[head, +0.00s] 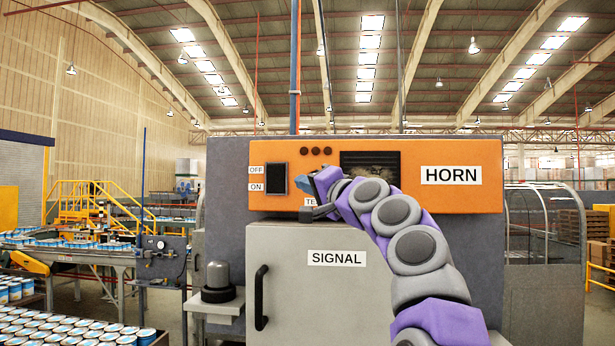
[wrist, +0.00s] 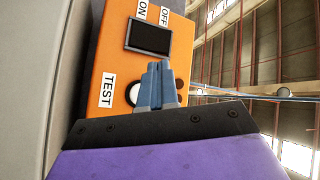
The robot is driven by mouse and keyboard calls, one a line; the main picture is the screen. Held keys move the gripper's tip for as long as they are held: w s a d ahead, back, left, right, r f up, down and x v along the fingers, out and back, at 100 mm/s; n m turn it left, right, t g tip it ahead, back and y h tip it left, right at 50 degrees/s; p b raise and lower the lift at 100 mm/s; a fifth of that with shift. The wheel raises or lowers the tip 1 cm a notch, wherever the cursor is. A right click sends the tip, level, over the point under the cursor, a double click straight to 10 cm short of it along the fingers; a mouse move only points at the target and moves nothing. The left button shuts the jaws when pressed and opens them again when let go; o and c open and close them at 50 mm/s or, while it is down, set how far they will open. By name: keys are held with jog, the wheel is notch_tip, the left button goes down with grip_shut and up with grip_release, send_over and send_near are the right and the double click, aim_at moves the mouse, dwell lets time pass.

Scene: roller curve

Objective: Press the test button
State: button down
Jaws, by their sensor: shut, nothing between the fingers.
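The orange control panel (head: 470,155) on the grey cabinet carries a TEST label, which my gripper mostly covers in the head view. In the wrist view the TEST label (wrist: 108,90) is clear. Beside it is a round white button (wrist: 130,93) with a dark rim, its right side hidden by my fingers. My gripper (wrist: 158,66) has its blue-grey fingers together and empty, pointing at the panel just beside the button. In the head view my gripper (head: 299,183) is in front of the panel's lower left. I cannot tell whether the fingertips touch it.
A black OFF/ON switch (head: 276,179) is left of my gripper, and a dark screen (head: 370,163) and HORN label (head: 451,175) are to the right. The SIGNAL door (head: 335,290) with its black handle (head: 262,297) is below. A grey beacon (head: 218,281) stands on a side shelf.

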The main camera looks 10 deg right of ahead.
jog(key=w+d+p, duration=0.1)
jog(key=w+d, duration=0.1)
jog(key=d, duration=0.1)
jog(key=w+d+p, duration=0.1)
jog(key=d, duration=0.1)
jog(key=shift+w+d+r+p, duration=0.1)
jog(key=shift+w+r+p, duration=0.05)
jog(key=shift+w+p, duration=0.2)
jog(key=a, duration=0.2)
jog(key=shift+a, duration=0.4)
jog(key=shift+d, duration=1.3)
jog(key=shift+a, duration=1.05)
jog(key=shift+w+a, duration=0.3)
jog(key=shift+a, duration=0.35)
jog(key=shift+d, duration=0.95)
jog(key=shift+w+a+p, duration=0.3)
jog(key=shift+a+p, duration=0.2)
jog(key=shift+a, duration=0.25)
